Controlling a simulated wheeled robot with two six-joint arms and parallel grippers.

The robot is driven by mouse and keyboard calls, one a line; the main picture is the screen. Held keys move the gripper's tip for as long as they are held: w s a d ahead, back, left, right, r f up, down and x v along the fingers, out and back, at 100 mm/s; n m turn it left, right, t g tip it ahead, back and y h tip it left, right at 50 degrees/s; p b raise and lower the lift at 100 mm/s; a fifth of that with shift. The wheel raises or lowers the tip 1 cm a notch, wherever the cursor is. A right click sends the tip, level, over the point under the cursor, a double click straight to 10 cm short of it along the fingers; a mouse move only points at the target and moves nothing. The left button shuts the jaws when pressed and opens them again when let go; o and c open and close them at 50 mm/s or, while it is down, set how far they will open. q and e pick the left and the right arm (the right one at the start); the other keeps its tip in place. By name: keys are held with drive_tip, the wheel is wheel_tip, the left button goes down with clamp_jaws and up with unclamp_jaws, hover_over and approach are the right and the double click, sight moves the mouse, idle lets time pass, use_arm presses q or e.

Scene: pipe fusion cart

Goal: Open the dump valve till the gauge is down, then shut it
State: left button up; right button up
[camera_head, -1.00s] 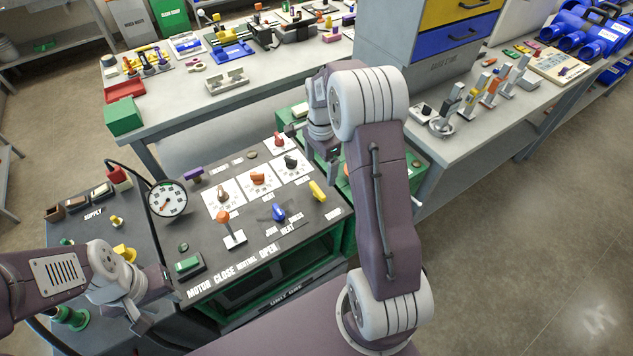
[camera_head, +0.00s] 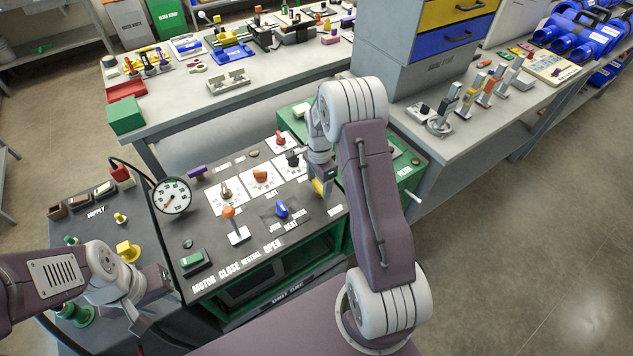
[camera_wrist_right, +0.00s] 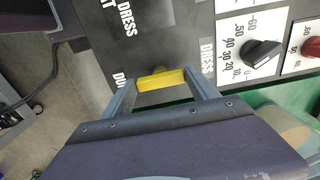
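The dump valve's yellow lever (camera_head: 319,188) is on the right side of the dark control panel, beside a partly hidden "DUMP" label. My right gripper (camera_head: 322,172) is over it. In the right wrist view the yellow lever (camera_wrist_right: 161,80) lies across the gap between the two spread fingers (camera_wrist_right: 160,80), one near each end; I cannot tell whether they touch it. The round white gauge (camera_head: 172,196) stands at the panel's left edge, its orange-red needle toward the lower left; the reading is too small. My left gripper (camera_head: 158,284) is low at the left, its fingers unclear.
An orange-knobbed lever (camera_head: 230,213), a blue knob (camera_head: 282,208), several dials on white plates and a green button (camera_head: 193,258) are on the panel near the yellow lever. A black dial (camera_wrist_right: 262,52) is close to the right finger. A workbench (camera_head: 180,112) stands behind.

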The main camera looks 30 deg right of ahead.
use_arm(q)
drive_tip(key=shift+r, duration=0.1)
use_arm(e)
drive_tip(key=shift+w, duration=0.15)
use_arm(q)
drive_tip(key=shift+s, duration=0.15)
use_arm(e)
drive_tip(key=shift+n, duration=0.6)
drive_tip(key=shift+s+d+n+p, duration=0.1)
drive_tip(key=shift+s+n+p, duration=0.15)
drive_tip(key=shift+n+p, duration=0.45)
drive_tip(key=n+p, duration=0.1)
drive_tip(key=n, duration=0.3)
drive_tip(key=n+p, duration=0.1)
drive_tip(key=n, duration=0.5)
use_arm(q)
drive_tip(key=r, duration=0.2)
drive_tip(key=s+r, duration=0.1)
drive_tip(key=r, duration=0.1)
drive_tip(key=shift+s+a, duration=0.1)
drive_tip(key=shift+a, duration=0.25)
use_arm(e)
drive_tip(key=n, duration=0.5)
drive_tip(key=shift+w+d, duration=0.1)
drive_tip(key=shift+n, duration=0.3)
